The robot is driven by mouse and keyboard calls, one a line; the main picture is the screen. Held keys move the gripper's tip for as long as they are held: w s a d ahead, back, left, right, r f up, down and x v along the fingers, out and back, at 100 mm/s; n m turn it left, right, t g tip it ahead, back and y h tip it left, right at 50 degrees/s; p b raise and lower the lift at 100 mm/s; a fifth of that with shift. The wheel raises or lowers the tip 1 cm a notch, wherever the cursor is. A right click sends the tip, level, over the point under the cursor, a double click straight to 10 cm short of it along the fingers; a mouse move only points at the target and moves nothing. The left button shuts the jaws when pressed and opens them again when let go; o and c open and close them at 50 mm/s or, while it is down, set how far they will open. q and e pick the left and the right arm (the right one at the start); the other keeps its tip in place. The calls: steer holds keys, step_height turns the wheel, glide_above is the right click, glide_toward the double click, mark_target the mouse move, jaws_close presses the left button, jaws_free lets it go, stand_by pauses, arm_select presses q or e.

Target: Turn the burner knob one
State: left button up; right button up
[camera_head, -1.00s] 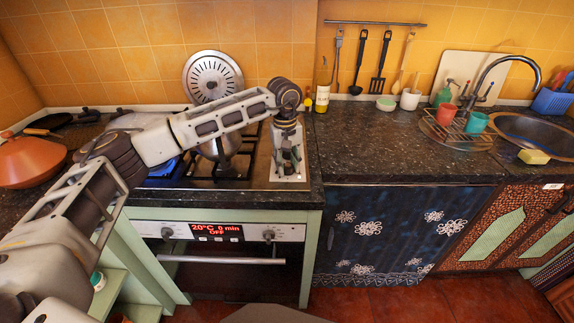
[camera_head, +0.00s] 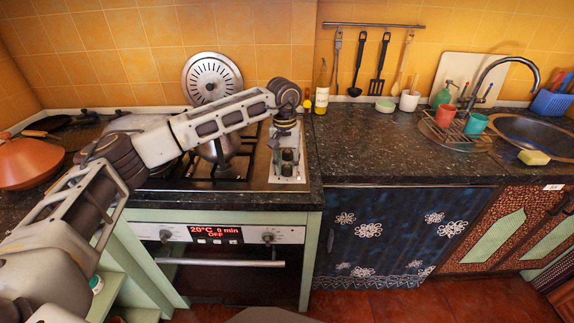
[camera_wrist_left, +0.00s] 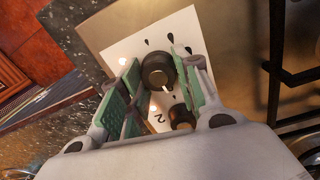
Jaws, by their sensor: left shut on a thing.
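In the head view, dark knobs (camera_head: 287,169) show below the gripper; the rest of the row is hidden. My right gripper is not in view.
A metal pot (camera_head: 219,150) stands on the hob left of the panel, close to my forearm. The burner grate (camera_wrist_left: 280,75) borders the panel. A bottle (camera_head: 322,88) stands behind on the right. The dark worktop (camera_head: 390,145) is largely clear.

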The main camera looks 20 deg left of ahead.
arm_select(q)
steer(key=o, duration=1)
step_height(320, 180, up, 12)
steer(key=shift+a, duration=0.25)
stand_by(0.4)
steer(key=shift+f, duration=0.1)
